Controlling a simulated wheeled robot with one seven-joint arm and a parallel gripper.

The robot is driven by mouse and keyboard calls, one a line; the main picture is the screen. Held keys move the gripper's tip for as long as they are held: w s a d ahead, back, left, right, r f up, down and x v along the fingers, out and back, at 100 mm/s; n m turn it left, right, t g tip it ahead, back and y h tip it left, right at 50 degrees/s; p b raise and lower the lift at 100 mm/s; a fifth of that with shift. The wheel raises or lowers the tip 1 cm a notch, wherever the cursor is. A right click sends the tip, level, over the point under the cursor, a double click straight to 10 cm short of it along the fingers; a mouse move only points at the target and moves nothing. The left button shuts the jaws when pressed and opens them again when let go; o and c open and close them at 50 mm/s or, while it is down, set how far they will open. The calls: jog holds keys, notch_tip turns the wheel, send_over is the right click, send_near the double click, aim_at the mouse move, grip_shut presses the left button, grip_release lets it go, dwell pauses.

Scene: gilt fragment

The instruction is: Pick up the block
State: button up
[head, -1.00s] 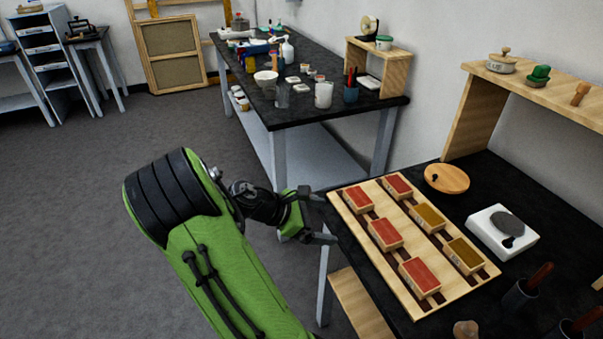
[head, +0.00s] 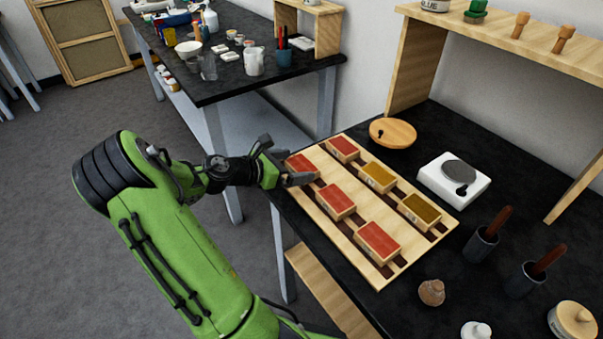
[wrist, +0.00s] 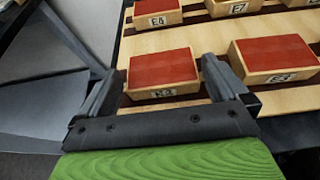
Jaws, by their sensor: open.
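My gripper (head: 284,162) is open at the left corner of the wooden tray (head: 322,225). In the head view a red-topped block (head: 303,164) sits just beyond its fingers, partly covered by them. In the wrist view that block (wrist: 163,68) lies between the two spread fingers (wrist: 160,88), nearer the left one, with a labelled front face too blurred to read surely. Other red-topped blocks stand on the tray: one behind (head: 342,149), one nearer (head: 337,200) and one at the front (head: 378,241). Two gold-topped blocks (head: 379,177) (head: 419,211) stand along the right row.
The tray lies on a black table. A round wooden lid (head: 393,132), a white scale (head: 454,179) and dark holders with brown handles (head: 481,243) stand to its right. A wooden shelf (head: 410,65) rises behind. Another cluttered bench (head: 225,80) is at the back.

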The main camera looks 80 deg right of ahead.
aim_at(303, 165)
jog(key=x, duration=0.3)
jog(key=shift+f+b, duration=0.1)
jog(key=shift+b, duration=0.2)
jog(key=shift+c, duration=0.5)
jog(key=c, duration=0.6)
notch_tip(303, 165, up, 10)
jog(key=p, duration=0.4)
jog(key=shift+p, duration=0.4)
